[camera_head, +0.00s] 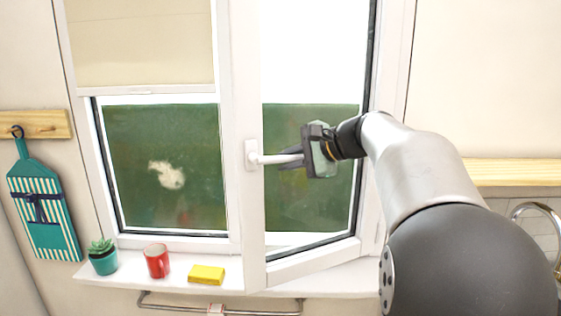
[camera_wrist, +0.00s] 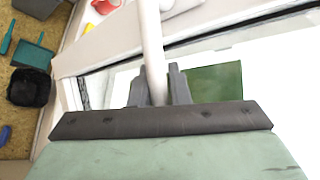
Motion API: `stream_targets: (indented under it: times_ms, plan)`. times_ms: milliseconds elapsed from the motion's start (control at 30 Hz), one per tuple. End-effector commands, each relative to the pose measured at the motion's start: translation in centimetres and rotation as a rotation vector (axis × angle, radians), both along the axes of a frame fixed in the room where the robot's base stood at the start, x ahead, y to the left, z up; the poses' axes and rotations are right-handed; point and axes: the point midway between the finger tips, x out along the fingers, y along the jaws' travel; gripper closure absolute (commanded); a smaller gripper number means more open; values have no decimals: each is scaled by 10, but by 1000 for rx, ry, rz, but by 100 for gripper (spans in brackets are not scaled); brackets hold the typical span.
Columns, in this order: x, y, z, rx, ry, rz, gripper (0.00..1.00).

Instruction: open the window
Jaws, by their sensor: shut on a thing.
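The window's right sash (camera_head: 255,215) has a white frame and stands partly swung inward, its lower left corner out over the sill. Its white handle (camera_head: 273,159) lies horizontal, pointing right from its base plate. My gripper (camera_head: 292,162) comes from the right with its fingers around the handle's bar. In the wrist view, the handle (camera_wrist: 152,40) runs down between the two dark fingers of my gripper (camera_wrist: 158,88), which are shut on it. The left pane (camera_head: 165,165) sits in its frame behind a half-lowered beige blind (camera_head: 140,45).
On the sill (camera_head: 110,285) stand a potted plant (camera_head: 103,257), a red mug (camera_head: 157,261) and a yellow sponge (camera_head: 206,275), left of the sash. A rail (camera_head: 170,309) runs below. A faucet (camera_head: 540,212) is at right. A teal board (camera_head: 43,205) hangs at left.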

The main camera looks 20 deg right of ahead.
Motion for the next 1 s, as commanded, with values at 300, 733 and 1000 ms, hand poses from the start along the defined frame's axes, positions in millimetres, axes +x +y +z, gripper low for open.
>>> stream_targets:
  times_ms: [300, 733, 1000]
  plan:
    - [0, 2, 1, 2, -1, 2, 63]
    - [-19, -15, 11, 0, -2, 0, 63]
    - [-66, -52, 40, 0, -2, -3, 63]
